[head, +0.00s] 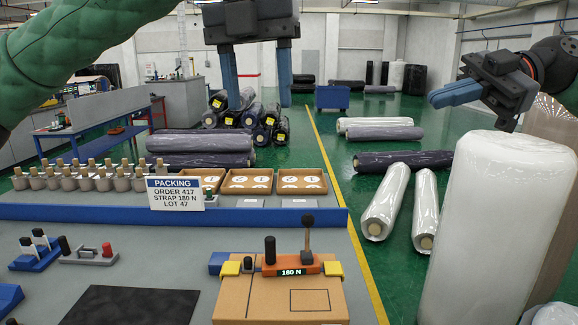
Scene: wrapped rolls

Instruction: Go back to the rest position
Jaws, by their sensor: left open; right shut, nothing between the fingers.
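My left gripper (259,98) hangs at the top middle of the head view, fingers pointing down, open and empty. It is above and behind the cardboard box (268,305), clear of everything. My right gripper (432,99) is at the upper right, fingers pointing left, shut with nothing in it. It is raised just above and behind the tall wrapped white roll (490,220). The orange strapping tool (291,265), marked 180 N, sits on the box with its black-knobbed lever upright.
The grey bench (130,262) carries a blue ledge (60,212), a packing sign (176,194), trays (247,181) and several spools (84,182). A black mat (130,305) lies at the front. Wrapped rolls (386,202) lie on the green floor to the right.

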